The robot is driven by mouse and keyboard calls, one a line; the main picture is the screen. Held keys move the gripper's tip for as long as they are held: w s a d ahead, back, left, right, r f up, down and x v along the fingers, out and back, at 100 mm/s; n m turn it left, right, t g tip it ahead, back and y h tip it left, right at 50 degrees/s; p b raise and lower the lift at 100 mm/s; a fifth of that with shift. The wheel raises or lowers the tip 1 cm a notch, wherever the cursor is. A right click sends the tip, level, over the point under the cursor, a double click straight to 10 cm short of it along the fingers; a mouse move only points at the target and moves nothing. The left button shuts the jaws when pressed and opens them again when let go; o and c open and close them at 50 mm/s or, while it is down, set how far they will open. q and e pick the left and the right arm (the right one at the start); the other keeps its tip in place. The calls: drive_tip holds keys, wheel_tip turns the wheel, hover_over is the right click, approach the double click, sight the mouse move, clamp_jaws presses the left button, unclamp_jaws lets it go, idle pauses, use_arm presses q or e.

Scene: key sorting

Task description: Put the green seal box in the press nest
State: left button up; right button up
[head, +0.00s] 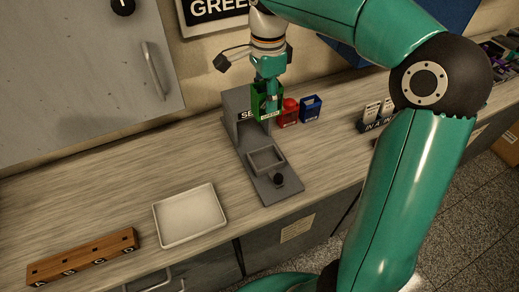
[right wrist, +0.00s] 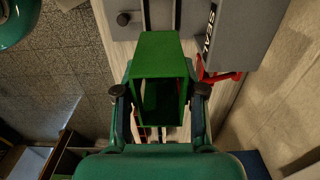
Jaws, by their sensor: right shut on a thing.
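The green seal box (head: 259,101) is held in my right gripper (head: 268,92), in front of the upper part of the grey seal press (head: 236,104). In the right wrist view, the open-ended green box (right wrist: 160,48) sits between the two fingers of my right gripper (right wrist: 160,95), which press on its sides. The press nest (head: 267,160) is a grey square frame on the press base, with a black knob in front. It looks empty. The box is above and behind the nest, apart from it. My left gripper is not in view.
A red box (head: 288,113) and a blue box (head: 311,109) stand just right of the press. A white tray (head: 190,216) and a wooden lettered rack (head: 82,257) lie to the left. Small labelled holders (head: 375,113) stand further right. Counter around the tray is clear.

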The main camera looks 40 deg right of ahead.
drive_tip(key=shift+s+d+f, duration=0.1)
drive_tip(key=shift+s+f, duration=0.05)
drive_tip(key=shift+f, duration=9.5)
drive_tip(key=shift+f+b, duration=0.2)
drive_tip(key=shift+b, duration=0.2)
drive_tip(key=o, duration=1.1)
drive_tip(key=shift+r, duration=0.1)
